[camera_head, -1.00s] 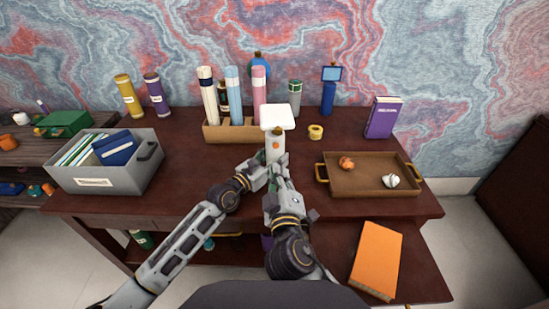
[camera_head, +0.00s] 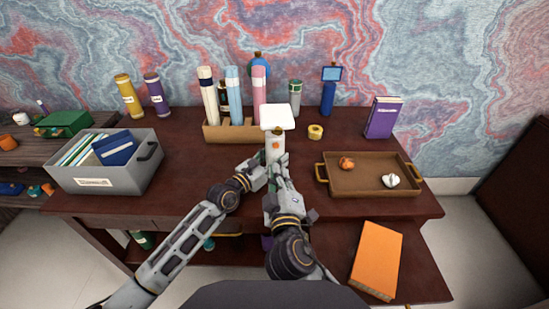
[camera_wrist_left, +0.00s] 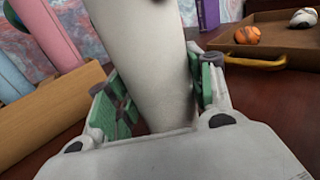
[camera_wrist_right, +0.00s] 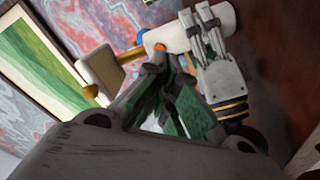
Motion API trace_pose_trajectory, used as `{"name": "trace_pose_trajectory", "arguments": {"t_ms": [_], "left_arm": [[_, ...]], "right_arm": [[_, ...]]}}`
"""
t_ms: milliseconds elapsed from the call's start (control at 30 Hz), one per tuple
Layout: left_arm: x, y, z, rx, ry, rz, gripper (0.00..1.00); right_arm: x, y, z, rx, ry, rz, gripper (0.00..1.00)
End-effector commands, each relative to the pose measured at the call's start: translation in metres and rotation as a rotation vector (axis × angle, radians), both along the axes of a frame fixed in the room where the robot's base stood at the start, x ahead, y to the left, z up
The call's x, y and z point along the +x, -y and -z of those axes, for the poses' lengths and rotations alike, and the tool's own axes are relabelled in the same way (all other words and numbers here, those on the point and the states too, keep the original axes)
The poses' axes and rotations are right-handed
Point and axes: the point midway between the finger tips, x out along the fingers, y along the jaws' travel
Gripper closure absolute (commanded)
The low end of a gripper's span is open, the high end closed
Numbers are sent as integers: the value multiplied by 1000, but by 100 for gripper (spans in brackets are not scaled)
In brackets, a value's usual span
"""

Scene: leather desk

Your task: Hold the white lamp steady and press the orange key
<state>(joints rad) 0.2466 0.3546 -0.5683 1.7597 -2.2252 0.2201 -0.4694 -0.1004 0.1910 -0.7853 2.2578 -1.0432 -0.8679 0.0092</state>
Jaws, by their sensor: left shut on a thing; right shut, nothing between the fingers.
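The white lamp (camera_head: 275,146) stands upright on the desk, its flat square head (camera_head: 278,117) on top. My left gripper (camera_wrist_left: 165,100) is shut around the lamp's body (camera_wrist_left: 155,55), one finger on each side. The right wrist view also shows the left gripper (camera_wrist_right: 203,28) on the lamp (camera_wrist_right: 220,22). The orange key (camera_head: 276,146) is on the front of the lamp; it also shows in the right wrist view (camera_wrist_right: 159,47). My right gripper (camera_wrist_right: 163,68) is shut and empty, its tips close to the key. I cannot tell whether they touch it.
A wooden holder (camera_head: 230,135) with tall tubes stands behind left, and a grey bin (camera_head: 72,180) stands far left.

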Motion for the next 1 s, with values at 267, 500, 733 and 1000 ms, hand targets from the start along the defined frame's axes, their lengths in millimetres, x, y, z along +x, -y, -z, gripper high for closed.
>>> {"name": "trace_pose_trajectory", "arguments": {"t_ms": [267, 500, 733, 1000], "left_arm": [[0, 0, 0, 1, -1, 0, 86], [0, 0, 0, 1, -1, 0, 86], [0, 0, 0, 1, -1, 0, 86], [0, 0, 0, 1, -1, 0, 86]], "right_arm": [[2, -8, 9, 102, -20, -73, 100], [3, -22, 23, 318, -77, -208, 100], [0, -32, 34, 562, -161, -336, 100], [-6, -37, 40, 858, -282, -465, 100]]}}
